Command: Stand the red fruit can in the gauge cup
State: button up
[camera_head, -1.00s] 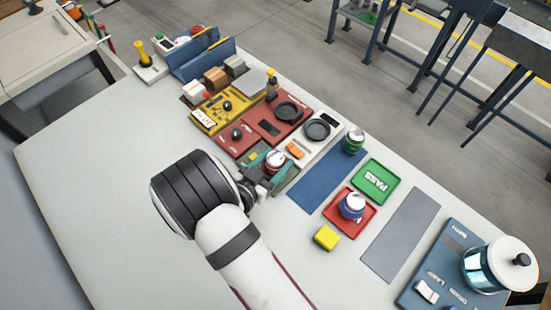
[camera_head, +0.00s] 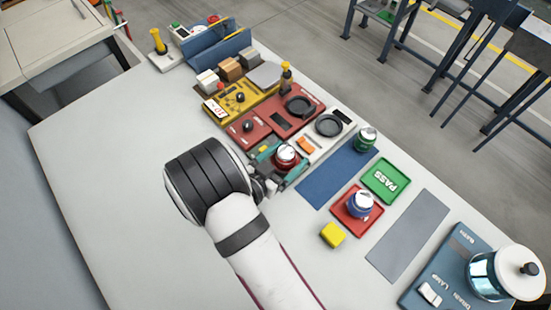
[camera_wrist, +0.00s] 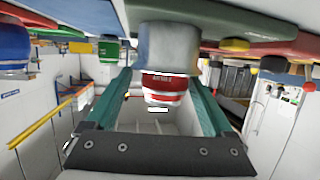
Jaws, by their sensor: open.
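The red fruit can (camera_head: 286,157) stands upright with its silver lid up, in the middle of the row of panels. In the wrist view, where the scene hangs upside down, the can (camera_wrist: 163,90) has its base end in or against a grey cylinder that looks like the gauge cup (camera_wrist: 168,48). How deep it sits I cannot tell. The cup is mostly hidden under the can in the head view. My gripper (camera_head: 279,165) is open. Its teal fingers (camera_wrist: 160,88) lie on either side of the can, with gaps showing between them and it.
To the right are a blue mat (camera_head: 338,172), a green can (camera_head: 365,139), a green PASS tray (camera_head: 386,181), a red tray (camera_head: 345,219) with a blue can (camera_head: 360,204), and a yellow block (camera_head: 333,235). Red and yellow panels (camera_head: 240,99) stand behind. The left tabletop is clear.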

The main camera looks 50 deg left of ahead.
jog(key=v, duration=1.2)
jog(key=w+r+m+g, duration=0.1)
jog(key=w, duration=0.1)
jog(key=w+a+m+g, duration=0.1)
jog(key=w, duration=0.2)
jog(key=w+a+r+m+g, duration=0.1)
jog(key=w+g, duration=0.1)
jog(key=w, duration=0.1)
jog(key=shift+a+r+y, duration=0.1)
jog(key=shift+r+y, duration=0.25)
jog(key=shift+y, duration=0.05)
jog(key=w+r+g, duration=0.1)
jog(key=w, duration=0.1)
jog(key=w+d+r+m+g+y, duration=0.1)
jog(key=w+r, duration=0.1)
jog(key=shift+d+r, duration=0.1)
jog(key=w+d+r+g+y, duration=0.1)
jog(key=d+r+g, duration=0.4)
jog(key=d, duration=0.7)
jog(key=s+d+r+m+g+h, duration=0.1)
jog(key=s+d, duration=0.5)
jog(key=d, duration=0.4)
jog(key=s+d+r+m+g+h, duration=0.2)
jog(key=s+d, duration=0.5)
jog(key=d, duration=0.3)
jog(key=shift+s+d+m+h, duration=0.3)
jog(key=shift+s+d, duration=0.05)
jog(key=shift+d, duration=0.05)
